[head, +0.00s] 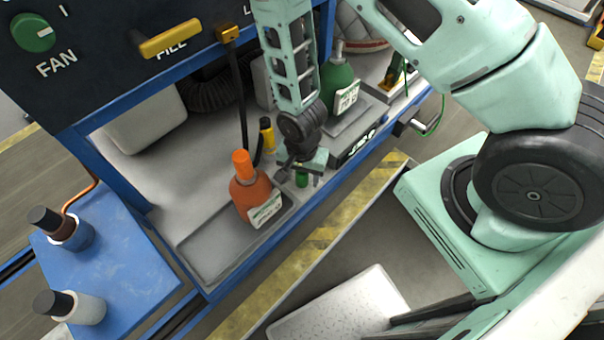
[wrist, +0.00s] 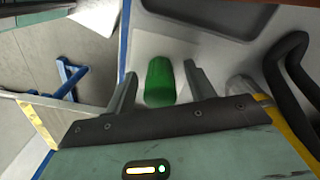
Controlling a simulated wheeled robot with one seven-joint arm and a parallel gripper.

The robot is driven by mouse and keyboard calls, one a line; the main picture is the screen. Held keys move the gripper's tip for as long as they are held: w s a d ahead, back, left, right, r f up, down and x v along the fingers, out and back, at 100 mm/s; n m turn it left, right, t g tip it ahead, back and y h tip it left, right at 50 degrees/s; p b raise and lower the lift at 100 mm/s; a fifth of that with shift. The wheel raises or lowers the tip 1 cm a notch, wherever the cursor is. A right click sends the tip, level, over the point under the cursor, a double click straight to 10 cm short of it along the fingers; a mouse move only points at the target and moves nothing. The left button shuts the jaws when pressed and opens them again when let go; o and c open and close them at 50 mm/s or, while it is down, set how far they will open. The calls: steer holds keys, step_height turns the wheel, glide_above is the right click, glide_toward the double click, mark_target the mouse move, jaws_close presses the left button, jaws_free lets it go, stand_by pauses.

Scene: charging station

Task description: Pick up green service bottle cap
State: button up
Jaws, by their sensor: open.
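The green service bottle cap (wrist: 160,82) stands on the pale shelf in the wrist view, between my two fingers. My gripper (wrist: 158,88) is open, with one finger on each side of the cap and a visible gap on both sides. In the head view my gripper (head: 301,170) points down over the cap (head: 302,180), which shows just below it. The green bottle (head: 338,85), with a white label, stands behind and right of my gripper on a grey scale-like unit.
An orange bottle (head: 254,193) with an orange cap stands in a grey tray (head: 215,245) left of my gripper. A black hose (head: 240,100) and a yellow-and-black nozzle (head: 267,134) are close by. A blue frame edges the shelf.

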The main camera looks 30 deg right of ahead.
steer(key=c, duration=1)
steer(key=shift+c, duration=0.2)
steer(key=shift+r, duration=0.1)
